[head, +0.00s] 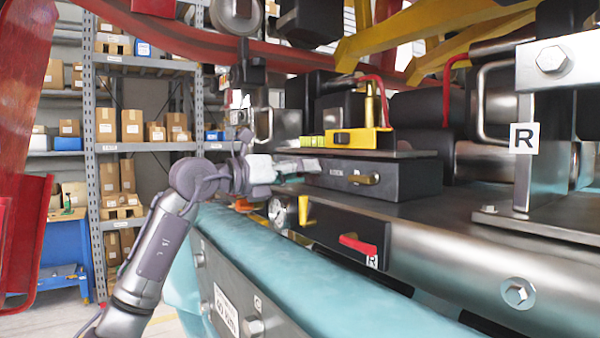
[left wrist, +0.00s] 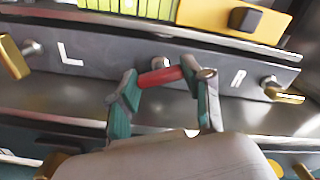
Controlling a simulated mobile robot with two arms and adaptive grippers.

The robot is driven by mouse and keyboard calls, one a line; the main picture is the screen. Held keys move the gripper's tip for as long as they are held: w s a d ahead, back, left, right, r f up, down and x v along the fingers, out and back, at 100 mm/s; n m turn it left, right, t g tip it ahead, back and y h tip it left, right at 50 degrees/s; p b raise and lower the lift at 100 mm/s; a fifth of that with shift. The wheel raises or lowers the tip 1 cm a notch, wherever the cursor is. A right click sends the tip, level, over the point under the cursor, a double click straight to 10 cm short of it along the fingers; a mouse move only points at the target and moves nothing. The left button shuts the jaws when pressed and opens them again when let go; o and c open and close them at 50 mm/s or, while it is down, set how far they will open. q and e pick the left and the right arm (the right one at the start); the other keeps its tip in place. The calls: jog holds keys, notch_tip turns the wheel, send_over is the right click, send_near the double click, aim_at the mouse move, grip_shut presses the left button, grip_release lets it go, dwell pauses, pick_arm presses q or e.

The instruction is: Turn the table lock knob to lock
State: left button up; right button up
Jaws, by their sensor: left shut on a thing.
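The table lock knob (left wrist: 160,77) is a red bar handle on a silver shaft, set in the middle of a dark panel (left wrist: 105,52) between the letters L and R. My left gripper (left wrist: 165,85) is shut on it, with one finger at each end of the red bar. The bar lies nearly level in the left wrist view. In the head view my left gripper (head: 306,167) reaches the dark box (head: 400,184) from the left and hides the knob. My right gripper is not in view.
A brass knob (head: 362,179) sticks out from the box's right part. A yellow block (head: 357,138) stands above it. A lower red handle (head: 358,243) and a yellow handle (head: 305,210) sit below, above the teal padded rail (head: 300,275). Shelves (head: 150,145) stand behind.

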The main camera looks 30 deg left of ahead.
pick_arm(q)
jog(key=shift+m+p, duration=0.35)
jog(key=shift+m, duration=0.65)
jog(key=m, duration=0.3)
jog(key=o, duration=1.2)
jog(key=shift+c, duration=0.2)
jog(key=v, duration=1.2)
